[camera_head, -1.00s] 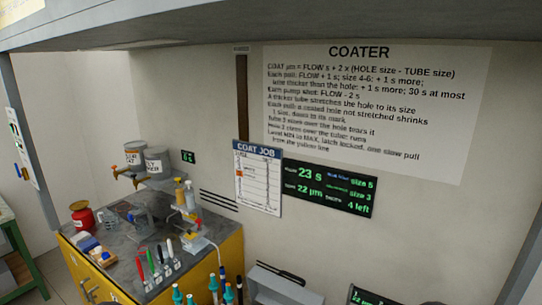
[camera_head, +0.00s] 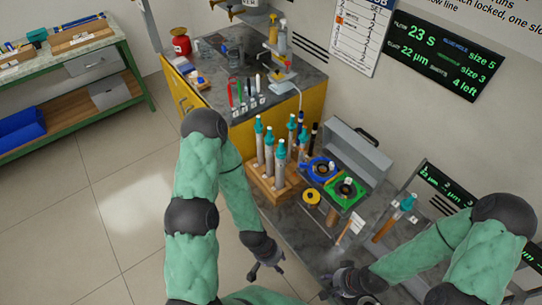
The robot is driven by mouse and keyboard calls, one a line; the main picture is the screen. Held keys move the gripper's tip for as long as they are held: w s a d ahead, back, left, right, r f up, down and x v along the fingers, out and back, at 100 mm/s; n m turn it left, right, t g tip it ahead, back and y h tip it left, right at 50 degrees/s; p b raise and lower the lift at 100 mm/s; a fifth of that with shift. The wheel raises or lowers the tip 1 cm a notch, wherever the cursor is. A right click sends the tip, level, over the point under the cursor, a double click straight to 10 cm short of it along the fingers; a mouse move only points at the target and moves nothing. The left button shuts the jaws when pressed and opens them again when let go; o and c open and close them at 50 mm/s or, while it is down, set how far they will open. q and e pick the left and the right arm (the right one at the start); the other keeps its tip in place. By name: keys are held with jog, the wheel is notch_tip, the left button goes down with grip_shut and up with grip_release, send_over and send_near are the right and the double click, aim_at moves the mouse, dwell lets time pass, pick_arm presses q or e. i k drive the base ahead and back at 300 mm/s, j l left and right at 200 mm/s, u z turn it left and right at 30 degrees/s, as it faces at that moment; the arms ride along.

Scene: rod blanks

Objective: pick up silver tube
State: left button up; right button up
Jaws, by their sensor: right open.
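Several silver-grey tubes with teal tops (camera_head: 269,155) stand upright in a wooden rack (camera_head: 262,190) on the grey bench, in the middle of the head view. I cannot tell which of them is the silver tube. My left gripper (camera_head: 267,274) is below the rack in the picture, apart from the tubes; its dark fingers look spread, with nothing between them. My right gripper (camera_head: 328,288) is further right, low over the front of the bench, open and apart from the tubes.
Right of the rack are a blue ring fixture (camera_head: 320,170), a green one (camera_head: 346,193) and a yellow spool (camera_head: 311,197). A brush-like tool (camera_head: 350,229) lies nearer the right gripper. A yellow cabinet (camera_head: 305,101) stands behind. Open floor lies at the left.

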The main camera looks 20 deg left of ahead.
aim_at(269, 138)
jog(key=j+u, duration=0.45)
jog(key=j, duration=0.15)
jog(key=z, duration=1.3)
